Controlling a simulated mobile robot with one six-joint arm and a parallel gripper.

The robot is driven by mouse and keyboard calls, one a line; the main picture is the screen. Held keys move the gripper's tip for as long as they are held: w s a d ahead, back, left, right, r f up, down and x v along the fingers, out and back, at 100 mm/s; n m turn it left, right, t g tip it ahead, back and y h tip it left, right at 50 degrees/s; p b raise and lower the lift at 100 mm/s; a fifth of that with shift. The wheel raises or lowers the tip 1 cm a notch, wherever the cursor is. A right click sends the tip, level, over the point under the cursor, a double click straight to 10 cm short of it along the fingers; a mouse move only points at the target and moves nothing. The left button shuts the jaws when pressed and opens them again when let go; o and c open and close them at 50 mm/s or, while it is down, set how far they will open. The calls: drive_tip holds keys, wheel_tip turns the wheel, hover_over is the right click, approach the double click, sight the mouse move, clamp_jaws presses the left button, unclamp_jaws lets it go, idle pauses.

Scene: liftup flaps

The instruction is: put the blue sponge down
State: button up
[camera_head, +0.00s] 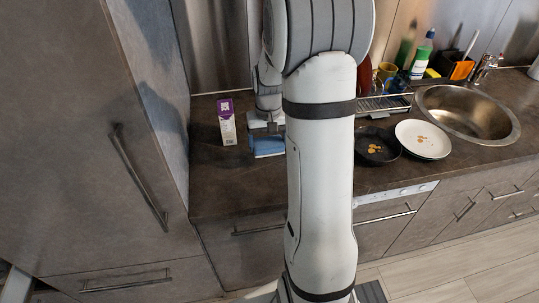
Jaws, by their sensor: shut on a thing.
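The blue sponge (268,147) is in the head view, just left of my arm, at the left part of the dark counter. My gripper (266,125) is above it, shut on it from the top. The sponge is low over the counter or touching it; I cannot tell which. Its right end is partly hidden behind my arm.
A purple and white carton (226,121) stands on the counter (212,186) left of the sponge. A dark pan (376,146) and a white plate (423,139) with food bits lie to the right, before the sink (468,108). The counter's front strip is clear.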

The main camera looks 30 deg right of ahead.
sight(270, 142)
drive_tip(key=f, duration=0.3)
drive_tip(key=shift+d+f, duration=0.2)
drive_tip(key=shift+s+f+p, duration=0.1)
drive_tip(key=shift+f+p, duration=0.2)
drive_tip(key=shift+f, duration=1.3)
drive_tip(key=shift+f, duration=0.1)
drive_tip(key=o, duration=1)
drive_tip(key=shift+c, duration=0.2)
